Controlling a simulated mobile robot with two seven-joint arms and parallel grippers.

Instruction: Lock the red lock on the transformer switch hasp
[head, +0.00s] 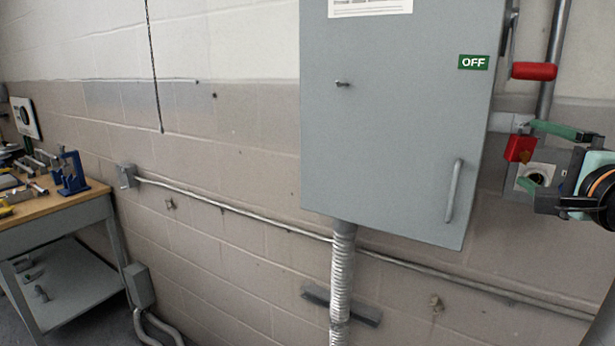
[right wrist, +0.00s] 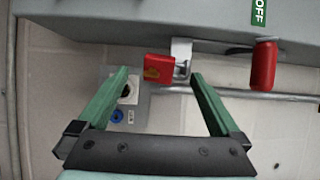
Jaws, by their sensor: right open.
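The red lock (head: 519,149) is at the right side of the grey transformer switch box (head: 400,130), below the red-handled switch lever (head: 533,71). In the right wrist view the lock (right wrist: 158,68) sits by a pale metal hasp tab (right wrist: 181,48), with its shackle on the right side. Whether the shackle is closed cannot be told. My right gripper (head: 525,154) is open, its green fingers above and below the lock in the head view. In the right wrist view the lock lies between the fingertips, with gaps on both sides. My left gripper is out of view.
A green OFF label (head: 473,62) is on the box. An outlet plate (head: 533,178) is on the wall behind the right gripper. A metal conduit (head: 235,207) runs along the wall. A workbench (head: 60,207) with tools stands at the far left.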

